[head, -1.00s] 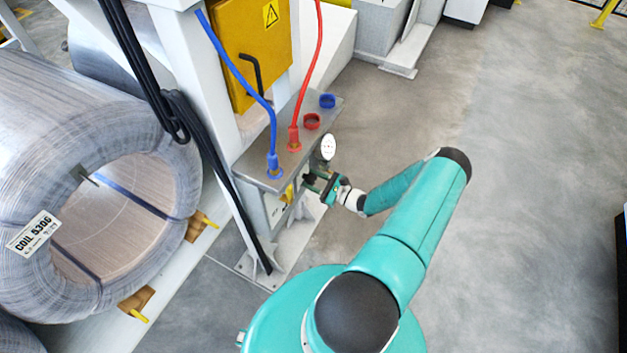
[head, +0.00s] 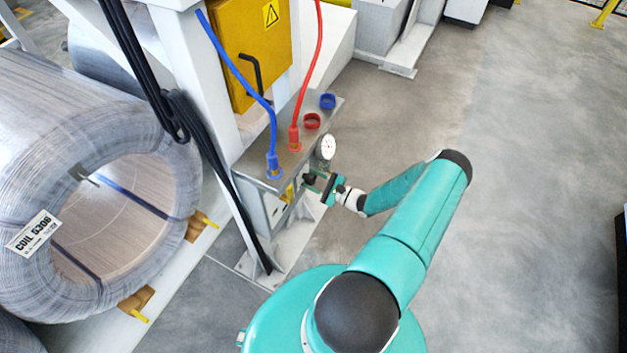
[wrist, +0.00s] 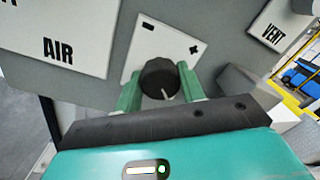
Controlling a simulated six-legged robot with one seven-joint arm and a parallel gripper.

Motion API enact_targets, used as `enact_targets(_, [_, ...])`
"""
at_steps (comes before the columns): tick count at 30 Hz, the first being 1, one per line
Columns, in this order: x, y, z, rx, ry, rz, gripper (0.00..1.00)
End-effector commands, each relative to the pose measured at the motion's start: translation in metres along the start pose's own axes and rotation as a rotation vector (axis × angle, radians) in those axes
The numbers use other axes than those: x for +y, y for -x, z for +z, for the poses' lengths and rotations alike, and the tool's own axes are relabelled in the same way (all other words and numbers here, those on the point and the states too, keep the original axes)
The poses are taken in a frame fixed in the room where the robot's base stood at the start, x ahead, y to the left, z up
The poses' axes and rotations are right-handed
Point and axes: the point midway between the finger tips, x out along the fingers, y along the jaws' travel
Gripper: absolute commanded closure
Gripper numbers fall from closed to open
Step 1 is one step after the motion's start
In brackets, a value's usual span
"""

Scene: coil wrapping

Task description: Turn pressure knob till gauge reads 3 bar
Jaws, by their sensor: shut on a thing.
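The pressure knob (wrist: 160,80) is a black round knob with a white pointer line, on a white plate (wrist: 178,42) marked minus and plus. My gripper (wrist: 160,88) has its two green fingers on either side of the knob and is shut on it. In the head view my gripper (head: 318,181) is at the front of the grey control box (head: 262,205). The gauge (head: 328,147) is a round white dial just above the gripper; its reading is too small to make out.
A blue hose (head: 240,75) and a red hose (head: 308,80) plug into the box top, beside red and blue caps. A wire coil (head: 100,190) stands at left. The floor at right is clear.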

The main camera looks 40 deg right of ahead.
Motion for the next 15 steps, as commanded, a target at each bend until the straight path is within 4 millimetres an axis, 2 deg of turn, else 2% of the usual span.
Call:
enact_targets(2, [-0.0002, -0.0014, 0.0006, -0.002, 0.000, 0.000, 0.83])
enact_targets(3, [-0.0002, -0.0014, 0.0006, -0.002, -0.001, 0.000, 0.55])
enact_targets(6, [-0.0001, -0.0011, 0.0005, -0.001, -0.001, 0.000, 0.39])
enact_targets(15, [-0.0002, 0.0011, 0.0001, 0.000, -0.001, 0.000, 0.39])
